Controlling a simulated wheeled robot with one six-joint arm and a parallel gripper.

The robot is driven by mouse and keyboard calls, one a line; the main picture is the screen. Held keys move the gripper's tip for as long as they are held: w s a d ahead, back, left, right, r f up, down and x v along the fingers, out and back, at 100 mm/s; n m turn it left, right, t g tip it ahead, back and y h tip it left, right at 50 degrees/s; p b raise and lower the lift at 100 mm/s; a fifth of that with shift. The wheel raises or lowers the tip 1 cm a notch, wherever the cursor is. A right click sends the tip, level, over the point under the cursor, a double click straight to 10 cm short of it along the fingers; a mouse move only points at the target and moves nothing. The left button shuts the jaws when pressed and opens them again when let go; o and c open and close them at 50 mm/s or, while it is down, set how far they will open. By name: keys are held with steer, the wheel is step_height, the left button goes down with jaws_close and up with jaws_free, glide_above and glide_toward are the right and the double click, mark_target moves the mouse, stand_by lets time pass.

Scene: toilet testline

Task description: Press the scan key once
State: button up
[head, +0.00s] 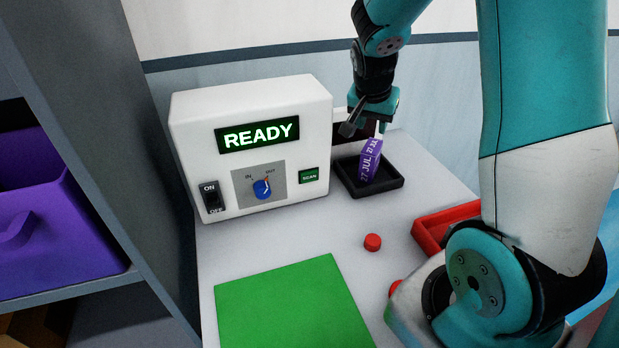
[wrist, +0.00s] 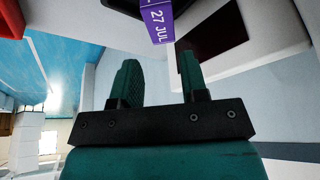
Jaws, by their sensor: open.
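The scan key (head: 309,175) is a small green button labelled SCAN on the front of a white machine (head: 250,105), at the lower right of its face. The machine's display (head: 258,134) reads READY in green. My gripper (head: 365,122) is to the right of the machine, higher than the key and apart from it. Its two fingers are apart with nothing between them in the wrist view (wrist: 158,58). A purple tag (head: 370,160) marked 27 JUL stands just below the gripper; it also shows beyond the fingertips in the wrist view (wrist: 158,18). The scan key is not visible there.
The tag stands in a black tray (head: 393,184). An ON/OFF switch (head: 211,198) and a blue knob (head: 262,189) are left of the key. The tabletop before the key is clear.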

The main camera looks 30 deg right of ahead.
jaws_close()
stand_by(1.4)
